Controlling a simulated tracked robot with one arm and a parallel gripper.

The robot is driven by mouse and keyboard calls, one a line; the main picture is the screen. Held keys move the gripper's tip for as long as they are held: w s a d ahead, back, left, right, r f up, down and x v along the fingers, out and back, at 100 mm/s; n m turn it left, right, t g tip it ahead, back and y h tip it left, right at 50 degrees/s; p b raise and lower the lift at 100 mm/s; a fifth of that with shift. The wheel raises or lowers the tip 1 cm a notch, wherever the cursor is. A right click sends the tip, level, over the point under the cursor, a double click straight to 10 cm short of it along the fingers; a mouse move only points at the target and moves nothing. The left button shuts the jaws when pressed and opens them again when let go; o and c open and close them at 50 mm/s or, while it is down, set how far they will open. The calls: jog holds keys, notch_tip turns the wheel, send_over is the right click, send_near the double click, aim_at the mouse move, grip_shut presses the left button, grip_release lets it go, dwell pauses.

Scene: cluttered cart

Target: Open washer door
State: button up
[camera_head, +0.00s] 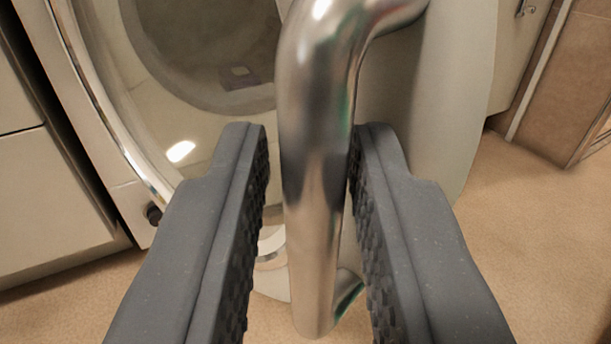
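The washer (125,215) stands at the left, with a round, chrome-rimmed front (100,105) and a dark drum area behind it. A pale rounded door panel (452,95) is at the upper right, and floor shows beyond its right edge. Whether it stands away from the washer body is hard to tell. A thick, shiny metal handle (318,110) bends at the top and runs down through the middle of the view. My gripper (308,140) is open around the handle, one finger on each side. A narrow gap shows at the left finger; the right finger looks very close or touching.
Light cabinet fronts (45,195) stand at the far left. A tan panel (560,80) and a pale cabinet with a small metal handle (525,8) are at the upper right. The brown floor (540,240) is clear at the right.

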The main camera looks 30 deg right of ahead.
jog(key=b+v, duration=0.2)
jog(key=v, duration=1)
jog(key=shift+s+f, duration=0.15)
jog(key=shift+s, duration=0.15)
jog(key=shift+a, duration=0.1)
